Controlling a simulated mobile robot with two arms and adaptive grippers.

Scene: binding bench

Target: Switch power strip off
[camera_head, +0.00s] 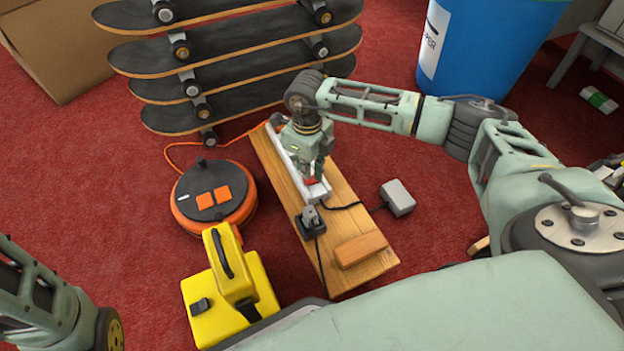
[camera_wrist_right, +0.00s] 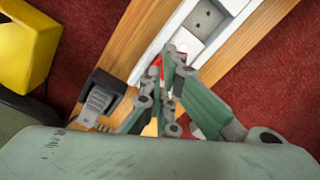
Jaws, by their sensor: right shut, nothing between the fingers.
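The white power strip (camera_head: 318,192) lies along a wooden board (camera_head: 350,217) on the red floor. It also shows in the right wrist view (camera_wrist_right: 204,18), with a socket in its face. A red switch (camera_head: 310,180) sits near the strip's near end, partly hidden by my right gripper (camera_head: 312,176). My right gripper is shut and empty, pointing down with its fingertips at the switch. In the right wrist view the fingertips (camera_wrist_right: 170,62) overlap a bit of red; whether they touch it, I cannot tell. The switch's position is hidden. Of my left arm, only links show at the lower left.
A black plug (camera_head: 310,222) and a wooden block (camera_head: 361,249) are on the board. A grey adapter (camera_head: 397,197) lies right of it. An orange cable reel (camera_head: 213,196) and a yellow case (camera_head: 229,290) stand left. Stacked skateboards (camera_head: 235,60) are behind, a blue bin (camera_head: 490,45) back right.

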